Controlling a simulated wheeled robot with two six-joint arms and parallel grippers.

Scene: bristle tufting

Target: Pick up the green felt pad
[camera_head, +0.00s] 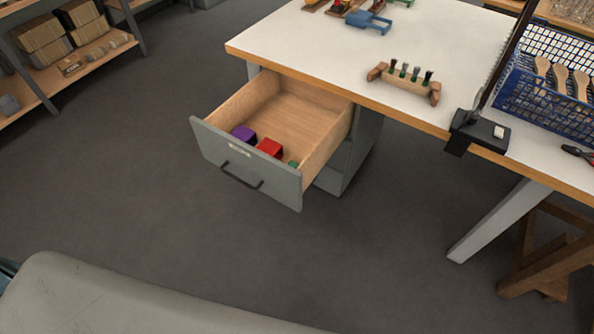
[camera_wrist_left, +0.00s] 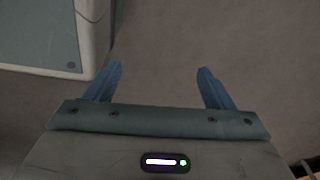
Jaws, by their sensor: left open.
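A small green thing (camera_head: 293,164), probably the felt pad, lies in the open drawer (camera_head: 247,167) near its front right corner. Only its top shows; the drawer front hides the rest. A red block (camera_head: 270,148) and a purple block (camera_head: 244,133) lie to its left along the drawer front. My left gripper (camera_wrist_left: 158,75) shows in the left wrist view with its two blue fingers apart and nothing between them. It points at bare grey floor. Neither gripper shows in the head view.
A white-topped workbench (camera_head: 400,50) stands above the drawer. On it are a wooden rack with brushes (camera_head: 405,82), a blue basket (camera_head: 545,95) with wooden handles and a black clamp (camera_head: 478,130). Shelves with boxes (camera_head: 45,40) stand at the far left. The floor before the drawer is clear.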

